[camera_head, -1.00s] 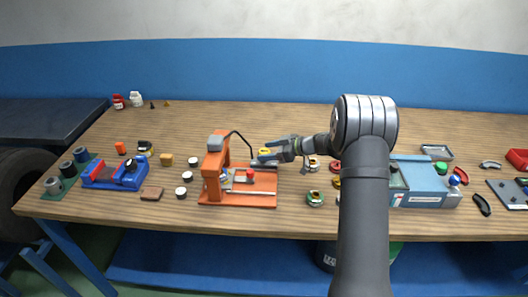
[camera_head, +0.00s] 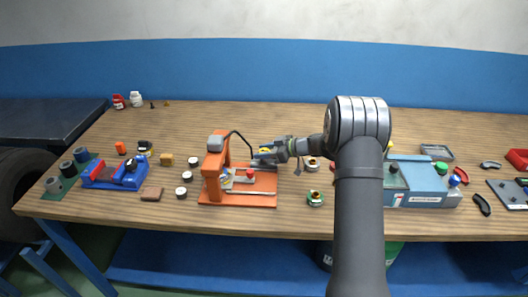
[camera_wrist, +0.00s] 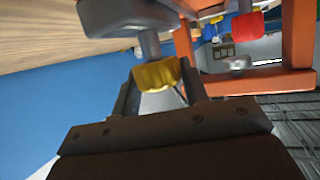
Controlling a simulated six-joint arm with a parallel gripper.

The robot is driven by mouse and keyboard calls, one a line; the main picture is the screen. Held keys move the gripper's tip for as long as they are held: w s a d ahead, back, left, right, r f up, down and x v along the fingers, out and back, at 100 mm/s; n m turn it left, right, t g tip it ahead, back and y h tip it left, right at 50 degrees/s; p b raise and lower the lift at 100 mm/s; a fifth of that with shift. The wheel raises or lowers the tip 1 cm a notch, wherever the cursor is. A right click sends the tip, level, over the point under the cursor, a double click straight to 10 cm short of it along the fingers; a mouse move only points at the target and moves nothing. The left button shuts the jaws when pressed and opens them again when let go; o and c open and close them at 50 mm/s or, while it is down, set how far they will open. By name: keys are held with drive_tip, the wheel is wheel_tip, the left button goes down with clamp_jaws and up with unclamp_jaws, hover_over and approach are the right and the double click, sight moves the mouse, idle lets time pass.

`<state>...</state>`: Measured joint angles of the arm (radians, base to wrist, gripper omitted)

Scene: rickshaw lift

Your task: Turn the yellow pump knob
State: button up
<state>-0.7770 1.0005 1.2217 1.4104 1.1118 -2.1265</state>
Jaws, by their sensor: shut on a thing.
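The yellow pump knob (camera_wrist: 156,74) is a ridged cap on a grey metal stem, close up in the wrist view. My gripper (camera_wrist: 160,88) has one dark finger on each side of the knob and is shut on it. In the head view my gripper (camera_head: 263,153) reaches left to the right side of the orange press (camera_head: 212,178). There only a little yellow of the knob (camera_head: 265,150) shows by the fingers, so its turn angle cannot be read.
The orange frame also stands close on the right of the wrist view (camera_wrist: 297,45), with a red knob (camera_wrist: 248,27) near it. Several small round parts lie left of the press. A blue-grey box (camera_head: 425,180) stands right of my arm.

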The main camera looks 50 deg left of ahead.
drive_tip(key=m+t+y, duration=0.1)
drive_tip(key=m+t, duration=0.6)
drive_tip(key=shift+t+y, duration=0.3)
drive_tip(key=shift+t, duration=0.1)
drive_tip(key=shift+m+t+h, duration=0.4)
drive_tip(key=shift+m+t, duration=0.8)
drive_tip(key=shift+t, duration=0.2)
drive_tip(key=shift+w+r+m+t, duration=0.1)
drive_tip(key=shift+w+m+t, duration=0.1)
drive_tip(key=shift+m+t, duration=0.5)
drive_tip(key=o, duration=1)
drive_tip(key=shift+c, duration=0.2)
